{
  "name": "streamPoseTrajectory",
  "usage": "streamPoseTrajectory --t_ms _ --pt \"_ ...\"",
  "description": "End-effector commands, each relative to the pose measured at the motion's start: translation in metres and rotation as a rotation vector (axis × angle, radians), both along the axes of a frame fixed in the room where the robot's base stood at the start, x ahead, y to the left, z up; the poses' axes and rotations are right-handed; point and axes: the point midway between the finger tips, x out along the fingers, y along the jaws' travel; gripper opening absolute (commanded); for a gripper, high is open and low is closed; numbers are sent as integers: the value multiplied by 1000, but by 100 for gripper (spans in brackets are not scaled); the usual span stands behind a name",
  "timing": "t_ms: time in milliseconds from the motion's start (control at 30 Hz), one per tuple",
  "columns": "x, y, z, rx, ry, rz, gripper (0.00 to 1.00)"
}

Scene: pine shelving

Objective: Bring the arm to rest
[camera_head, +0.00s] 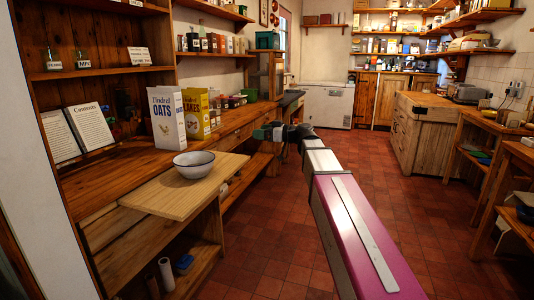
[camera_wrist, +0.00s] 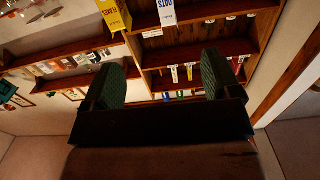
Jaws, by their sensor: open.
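My arm reaches forward from the lower right of the head view over the aisle. My gripper (camera_head: 272,132) is at its far end, close to the front edge of the long wooden counter (camera_head: 250,122). In the wrist view the two dark green finger pads of my gripper (camera_wrist: 163,78) stand wide apart. Nothing is between them. The wrist view looks tilted toward the shelves, with the oats box and the yellow flakes box at its top edge.
A white bowl (camera_head: 194,164) sits on a pull-out board (camera_head: 172,196) at the left. The oats box (camera_head: 167,115) and yellow flakes box (camera_head: 196,113) stand behind it. A butcher's block (camera_head: 422,135) stands at the right. The tiled floor (camera_head: 270,240) between is clear.

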Motion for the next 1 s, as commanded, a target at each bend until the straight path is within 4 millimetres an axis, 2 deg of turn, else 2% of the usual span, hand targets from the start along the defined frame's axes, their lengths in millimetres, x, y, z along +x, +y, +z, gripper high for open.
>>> streamPoseTrajectory --t_ms 267,467,567,667,767,900,1000 --pt "-8 -6 -47 -77 122 -21 84" --pt "-19 -16 -99 -164 264 -56 84" --pt "-28 -23 -132 -220 357 -84 84" --pt "-42 -35 -175 -294 477 -128 84" --pt "-63 -53 -228 -390 630 -198 84" --pt "-99 -86 -300 -533 846 -332 84" --pt "-129 -111 -346 -633 986 -445 84"
